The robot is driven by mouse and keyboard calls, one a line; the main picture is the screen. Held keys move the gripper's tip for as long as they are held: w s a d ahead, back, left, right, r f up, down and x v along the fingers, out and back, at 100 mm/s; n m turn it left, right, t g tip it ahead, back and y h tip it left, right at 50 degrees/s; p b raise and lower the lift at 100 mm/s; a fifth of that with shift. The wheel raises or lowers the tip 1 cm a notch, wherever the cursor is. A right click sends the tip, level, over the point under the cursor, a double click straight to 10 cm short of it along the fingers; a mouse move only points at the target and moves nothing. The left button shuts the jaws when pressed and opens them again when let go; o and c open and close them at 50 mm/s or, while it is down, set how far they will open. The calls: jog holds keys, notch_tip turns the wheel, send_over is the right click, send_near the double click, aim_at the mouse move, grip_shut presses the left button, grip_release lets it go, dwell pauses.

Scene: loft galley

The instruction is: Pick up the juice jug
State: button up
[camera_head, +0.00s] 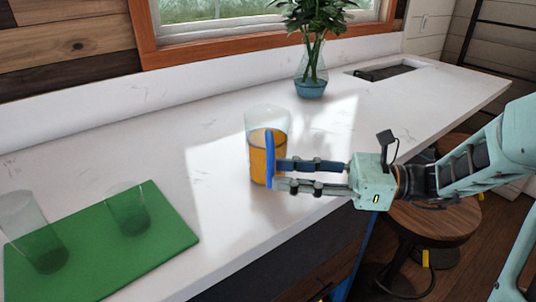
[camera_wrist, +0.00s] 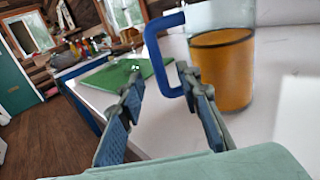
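The juice jug (camera_head: 281,146) is a clear container partly filled with orange juice, with a blue handle (camera_head: 269,150). It stands upright near the counter's front edge. My gripper (camera_head: 278,174) is open at the jug's handle side, its two fingers apart. In the wrist view the jug (camera_wrist: 222,65) stands to the right, and its handle (camera_wrist: 152,50) shows in line with the gap between my fingertips (camera_wrist: 160,78). I cannot tell whether the handle bar is fully between the fingers or just beyond them. Nothing is visibly gripped.
A green board (camera_head: 155,250) lies at the left of the white counter (camera_head: 190,160), with two clear glasses (camera_head: 40,240) (camera_head: 128,212) on it. A vase with a plant (camera_head: 311,75) stands behind the jug, near a sink (camera_head: 385,71). A wooden stool (camera_head: 435,220) stands below.

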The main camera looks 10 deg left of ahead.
aim_at(270, 184)
jog(key=a, duration=0.3)
jog(key=shift+s+a, duration=0.2)
jog(key=shift+a, duration=0.2)
jog(key=shift+c, duration=0.7)
grip_shut()
